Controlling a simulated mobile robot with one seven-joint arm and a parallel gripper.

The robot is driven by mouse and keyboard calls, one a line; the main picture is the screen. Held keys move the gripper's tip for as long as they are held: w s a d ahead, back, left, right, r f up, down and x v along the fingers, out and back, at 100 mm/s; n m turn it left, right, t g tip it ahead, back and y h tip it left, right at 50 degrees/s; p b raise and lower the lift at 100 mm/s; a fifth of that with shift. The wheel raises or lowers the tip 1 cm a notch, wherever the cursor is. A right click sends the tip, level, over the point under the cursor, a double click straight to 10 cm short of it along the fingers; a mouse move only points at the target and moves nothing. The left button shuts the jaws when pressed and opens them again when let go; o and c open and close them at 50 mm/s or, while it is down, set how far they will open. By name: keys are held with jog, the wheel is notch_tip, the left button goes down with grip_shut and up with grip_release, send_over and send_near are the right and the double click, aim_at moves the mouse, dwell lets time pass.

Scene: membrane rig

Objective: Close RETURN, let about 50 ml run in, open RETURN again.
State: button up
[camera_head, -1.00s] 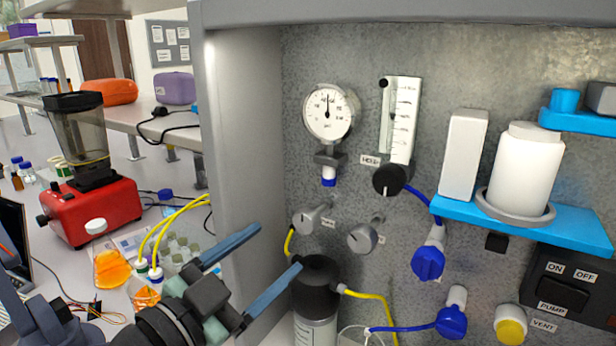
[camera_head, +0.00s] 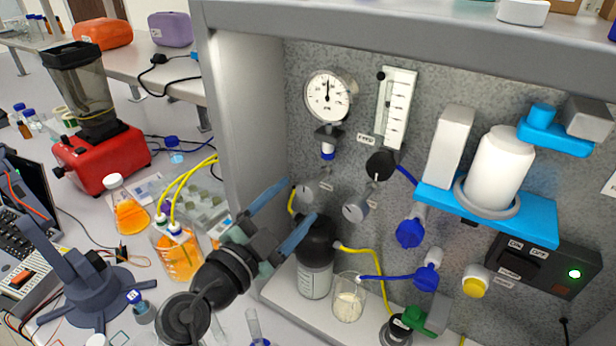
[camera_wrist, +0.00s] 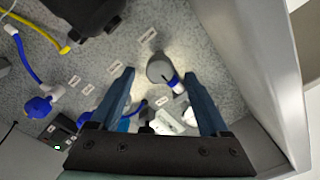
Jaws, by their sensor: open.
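A grey knob (camera_head: 305,193) sits at the left of the back panel, and a second grey knob (camera_head: 355,208) is to its right. Their labels are too small to read, so I cannot tell which is RETURN. My gripper (camera_head: 300,205) is open, its fingertips close to the left knob. In the wrist view, a grey knob (camera_wrist: 160,68) shows between and just beyond the tips of my gripper (camera_wrist: 157,80); contact cannot be told. A glass beaker (camera_head: 348,305) with some pale liquid stands below, and a blue tube leads to it. Its level marks are unreadable.
A black-capped bottle (camera_head: 315,275) stands close below my gripper. The cabinet's side wall (camera_head: 245,120) is at its left. A gauge (camera_head: 328,95) and flow meter (camera_head: 394,110) hang above. The pump box (camera_head: 545,265) shows a green light.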

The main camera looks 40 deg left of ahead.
aim_at(303, 195)
jog(key=shift+w+a+p, duration=0.15)
jog(key=shift+w+p, duration=0.65)
jog(key=shift+w, duration=1.85)
jog(key=shift+c, duration=0.2)
grip_shut()
